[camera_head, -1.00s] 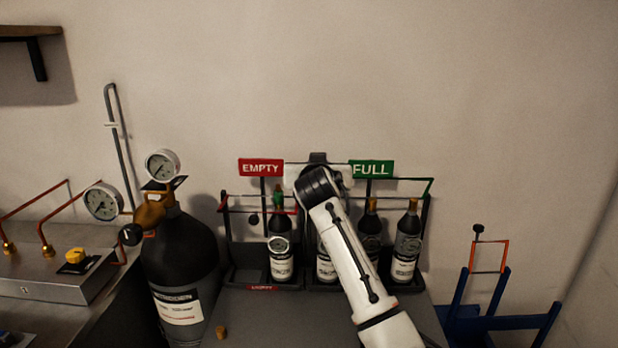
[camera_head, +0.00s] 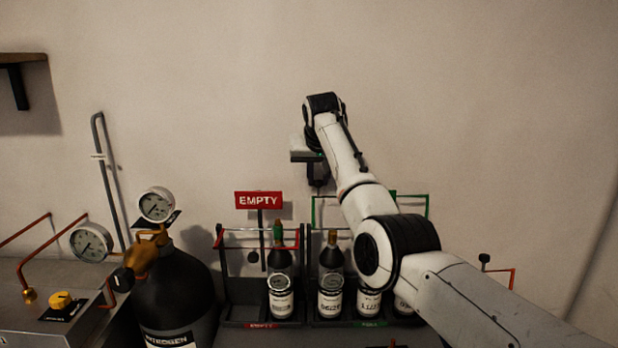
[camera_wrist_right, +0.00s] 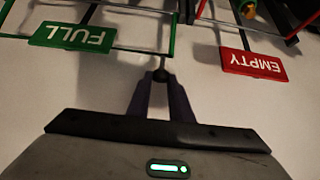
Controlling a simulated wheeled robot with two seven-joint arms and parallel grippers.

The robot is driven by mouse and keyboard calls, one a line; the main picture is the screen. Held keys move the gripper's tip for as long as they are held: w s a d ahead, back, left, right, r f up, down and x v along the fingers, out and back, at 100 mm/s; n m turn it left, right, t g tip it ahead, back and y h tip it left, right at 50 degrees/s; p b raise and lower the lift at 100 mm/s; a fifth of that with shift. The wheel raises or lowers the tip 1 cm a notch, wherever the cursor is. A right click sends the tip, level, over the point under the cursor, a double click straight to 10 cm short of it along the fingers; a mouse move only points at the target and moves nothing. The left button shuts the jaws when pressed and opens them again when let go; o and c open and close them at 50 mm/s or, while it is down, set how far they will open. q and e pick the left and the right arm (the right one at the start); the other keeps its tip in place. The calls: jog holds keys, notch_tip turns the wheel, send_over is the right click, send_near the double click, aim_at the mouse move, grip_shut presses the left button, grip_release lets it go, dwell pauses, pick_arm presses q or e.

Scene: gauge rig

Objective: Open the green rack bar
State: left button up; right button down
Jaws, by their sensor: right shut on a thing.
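The green rack bar (camera_head: 409,196) stands above the front of the right-hand rack as a thin green frame, its top edge above the bottle necks. It also shows in the right wrist view (camera_wrist_right: 125,47), along the top. My right gripper (camera_head: 318,184) is above the bar's left part. In the right wrist view its jaws (camera_wrist_right: 160,80) are shut on a small dark knob (camera_wrist_right: 161,75) next to the bar. My right arm hides the middle of the bar and the FULL sign in the head view; the green FULL sign (camera_wrist_right: 72,37) shows in the wrist view. My left gripper is out of view.
The left rack has a red EMPTY sign (camera_head: 258,200), a red bar (camera_head: 235,231) and a bottle (camera_head: 281,285). More bottles (camera_head: 331,280) stand in the right-hand rack. A black nitrogen cylinder (camera_head: 175,295) with gauges stands at left.

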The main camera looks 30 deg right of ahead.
jog(key=shift+w+d+r, duration=0.25)
jog(key=shift+w+r, duration=0.05)
jog(key=shift+r, duration=0.1)
jog(key=c, duration=1.7)
grip_release()
jog(key=shift+o, duration=0.6)
jog(key=shift+s, duration=0.1)
jog(key=shift+a+f, duration=0.1)
jog(key=shift+f, duration=0.1)
jog(key=b+v, duration=0.2)
jog(key=v, duration=0.8)
jog(key=shift+r+b, duration=0.25)
jog(key=shift+b, duration=0.05)
